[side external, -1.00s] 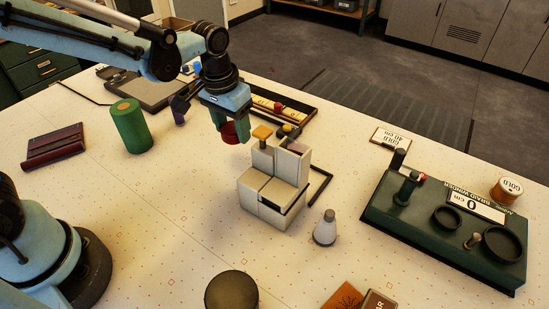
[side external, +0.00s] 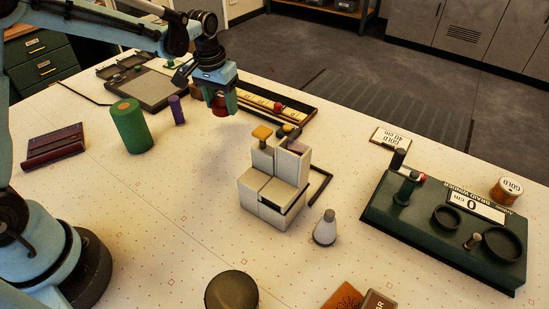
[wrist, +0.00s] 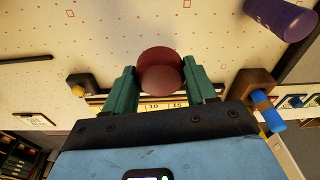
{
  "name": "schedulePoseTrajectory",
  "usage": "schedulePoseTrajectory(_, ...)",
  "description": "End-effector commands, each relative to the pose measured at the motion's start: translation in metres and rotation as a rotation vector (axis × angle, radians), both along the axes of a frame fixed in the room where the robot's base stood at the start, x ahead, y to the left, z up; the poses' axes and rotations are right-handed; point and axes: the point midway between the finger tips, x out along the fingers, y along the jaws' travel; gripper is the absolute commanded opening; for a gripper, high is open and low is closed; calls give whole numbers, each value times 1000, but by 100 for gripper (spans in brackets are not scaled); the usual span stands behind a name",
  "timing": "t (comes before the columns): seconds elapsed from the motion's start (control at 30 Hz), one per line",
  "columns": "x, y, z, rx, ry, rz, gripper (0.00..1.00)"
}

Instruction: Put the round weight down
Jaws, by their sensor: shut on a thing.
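The round weight (side external: 220,106) is dark red and sits between the fingers of my gripper (side external: 221,100), held above the table near its far edge. In the wrist view the weight (wrist: 160,71) shows as a round red disc between the two green fingers of my gripper (wrist: 162,85), which are shut on it. In the side view a finger covers part of the weight. In the side view it hangs just left of a long dark tray with a yellow ruled strip (side external: 268,104).
A grey block device with an orange knob (side external: 275,188) stands mid-table. A green cylinder (side external: 131,126) and a purple cylinder (side external: 176,110) stand to the left. A dark green winder board (side external: 420,226) lies at the right. Open tabletop lies between the cylinders and device.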

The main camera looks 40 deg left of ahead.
Motion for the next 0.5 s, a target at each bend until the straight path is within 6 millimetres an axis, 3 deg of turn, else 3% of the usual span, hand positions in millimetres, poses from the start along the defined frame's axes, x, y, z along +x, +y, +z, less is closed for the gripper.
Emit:
schedulePoseTrajectory(0.2, 9, 21, -14, 0, 0, 0, 13)
schedulePoseTrajectory(0.5, 10, 22, -48, 0, 0, -1, 13)
